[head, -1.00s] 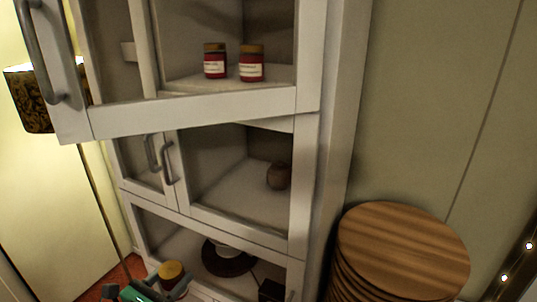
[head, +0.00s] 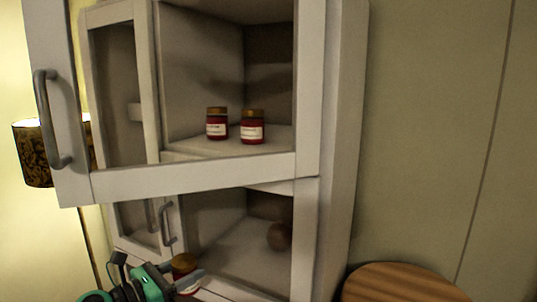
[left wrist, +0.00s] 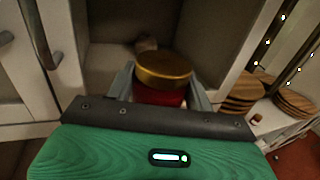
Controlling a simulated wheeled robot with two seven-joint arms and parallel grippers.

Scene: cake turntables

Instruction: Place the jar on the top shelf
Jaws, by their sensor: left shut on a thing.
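My left gripper (head: 188,280) is at the bottom of the head view, in front of the cabinet's lower section. It is shut on a jar (head: 184,265) with a gold lid. In the left wrist view the jar (left wrist: 160,78) sits upright between the fingers, with a red body below the lid. The top shelf (head: 235,145) is in the upper section of the cabinet, above and behind my gripper. On it stand two similar jars, a left one (head: 217,124) and a right one (head: 252,127), side by side with a small gap. My right gripper is not in view.
The upper cabinet door (head: 62,120) with a grey handle stands open at the left. A round brown object (head: 279,236) sits on the shelf below. A wooden round stack (head: 400,284) is at the lower right, and a lamp (head: 34,150) at the left. Shelf room shows beside the jars.

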